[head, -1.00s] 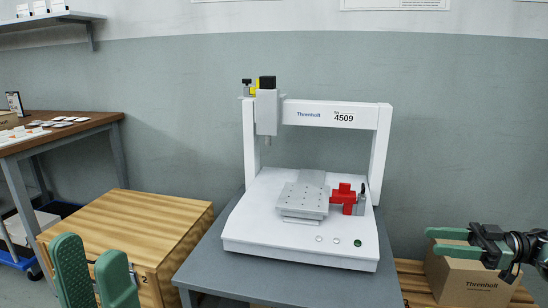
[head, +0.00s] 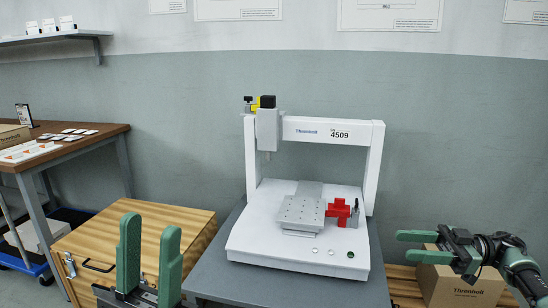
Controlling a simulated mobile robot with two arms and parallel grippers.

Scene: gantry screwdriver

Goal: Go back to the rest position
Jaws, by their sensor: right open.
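The white gantry screwdriver machine (head: 300,252) stands on a grey table (head: 227,285) in the middle of the head view. A grey plate with holes (head: 300,212) and a red part (head: 339,210) sit on its bed. My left gripper (head: 150,232) is at the lower left, fingers pointing up and apart with nothing between them, in front of a wooden box. My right gripper (head: 418,245) is at the right, fingers pointing left, open and apart from the machine. It is in front of a cardboard box.
The wooden box (head: 185,218) stands left of the grey table. The cardboard box (head: 470,290) is at the right on wooden slats. A brown workbench (head: 100,138) with small cards is at the far left, with a blue trolley (head: 40,268) under it. A shelf (head: 60,38) hangs on the wall.

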